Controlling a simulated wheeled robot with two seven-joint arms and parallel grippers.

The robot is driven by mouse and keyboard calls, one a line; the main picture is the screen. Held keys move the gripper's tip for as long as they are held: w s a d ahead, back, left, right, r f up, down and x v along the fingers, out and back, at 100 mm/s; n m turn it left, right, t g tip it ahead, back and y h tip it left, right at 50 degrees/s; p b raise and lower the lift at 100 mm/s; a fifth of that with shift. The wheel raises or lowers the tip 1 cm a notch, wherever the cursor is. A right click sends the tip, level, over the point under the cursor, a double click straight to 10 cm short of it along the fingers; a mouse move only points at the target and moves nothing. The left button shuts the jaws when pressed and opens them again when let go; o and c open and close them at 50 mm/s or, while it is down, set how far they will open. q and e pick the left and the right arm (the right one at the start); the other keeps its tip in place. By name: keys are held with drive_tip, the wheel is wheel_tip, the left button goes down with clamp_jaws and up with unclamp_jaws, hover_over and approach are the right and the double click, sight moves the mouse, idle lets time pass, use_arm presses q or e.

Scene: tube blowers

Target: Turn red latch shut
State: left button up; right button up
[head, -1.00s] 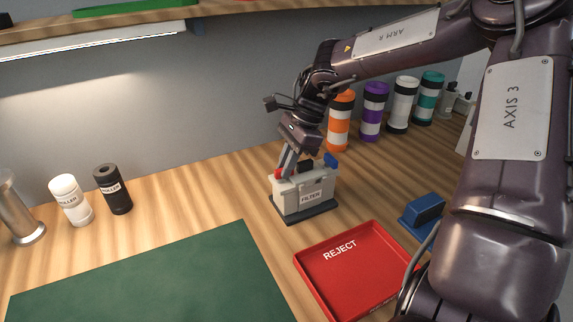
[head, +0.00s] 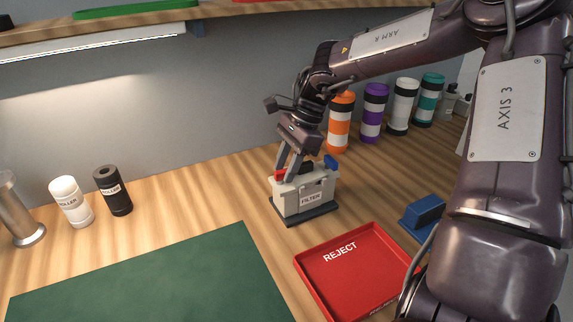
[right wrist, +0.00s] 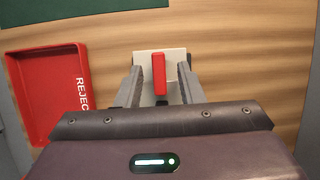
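The filter box (head: 305,203) is pale with a "FILTER" label and stands on a dark base on the bench. Its red latch (head: 281,173) is at the box's top left, partly hidden by my fingers. A blue latch (head: 330,161) is at its top right. My right gripper (head: 290,173) is over the red latch, pointing down. In the right wrist view the red latch (right wrist: 159,74) lies lengthwise between the fingers of my right gripper (right wrist: 160,69), which are open with a gap on each side. My left gripper is not in view.
A red REJECT tray (head: 345,262) lies in front of the box, with a blue block (head: 424,212) to its right. Several banded canisters (head: 341,122) stand behind. A green mat (head: 150,285) and white and black rollers (head: 113,190) are at left.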

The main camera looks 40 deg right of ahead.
drive_tip(key=v, duration=0.7)
drive_tip(key=shift+d+r+b, duration=0.15)
drive_tip(key=shift+r+b, duration=0.25)
drive_tip(key=shift+s+f, duration=0.1)
